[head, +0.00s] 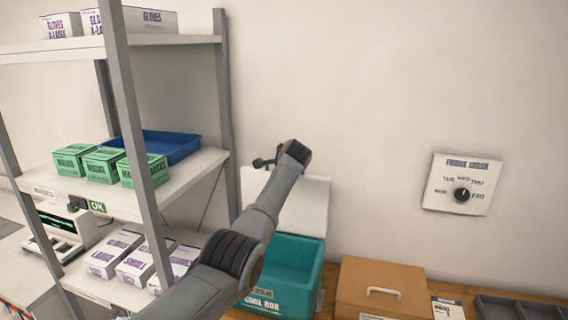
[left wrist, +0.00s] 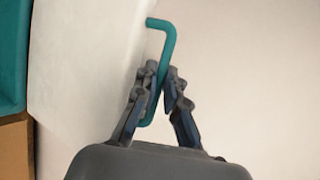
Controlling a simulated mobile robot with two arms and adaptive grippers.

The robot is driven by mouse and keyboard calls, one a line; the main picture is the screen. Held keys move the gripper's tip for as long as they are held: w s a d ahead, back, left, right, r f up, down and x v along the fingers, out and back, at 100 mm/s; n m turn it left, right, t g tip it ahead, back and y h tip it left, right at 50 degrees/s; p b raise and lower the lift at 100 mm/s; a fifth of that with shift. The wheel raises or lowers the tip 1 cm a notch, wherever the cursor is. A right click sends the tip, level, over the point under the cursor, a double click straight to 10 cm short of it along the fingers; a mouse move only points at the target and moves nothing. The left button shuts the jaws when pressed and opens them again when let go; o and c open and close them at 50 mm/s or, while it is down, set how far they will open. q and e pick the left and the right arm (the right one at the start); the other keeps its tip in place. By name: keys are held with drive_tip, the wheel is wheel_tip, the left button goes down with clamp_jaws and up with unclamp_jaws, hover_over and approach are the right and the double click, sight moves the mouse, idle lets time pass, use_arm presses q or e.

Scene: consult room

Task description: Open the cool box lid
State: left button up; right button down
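The teal cool box (head: 290,262) stands on the wooden surface at the lower middle of the head view. Its white lid (head: 308,205) is raised and stands nearly upright behind the box, close to the wall. The lid (left wrist: 85,70) also fills the left of the left wrist view, with its teal handle (left wrist: 169,38) sticking out from it. My left gripper (head: 262,162) is at the lid's upper part, partly hidden by my arm. In the left wrist view its fingertips (left wrist: 163,72) lie on both sides of the handle, shut on it. My right gripper is out of view.
A brown box (head: 382,285) with a handle stands right of the cool box, with a dark tray (head: 515,308) beyond it. A shelf unit (head: 135,110) with boxes and a blue bin (head: 165,146) stands at left. A dial panel (head: 462,184) is on the wall.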

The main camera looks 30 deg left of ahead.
use_arm(q)
drive_tip(key=o, duration=0.5)
drive_tip(key=shift+r, duration=0.6)
drive_tip(key=shift+c, duration=0.2)
drive_tip(key=v, duration=1.2)
drive_tip(key=shift+s, duration=0.3)
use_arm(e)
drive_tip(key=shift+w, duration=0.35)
use_arm(q)
drive_tip(key=shift+f, duration=0.15)
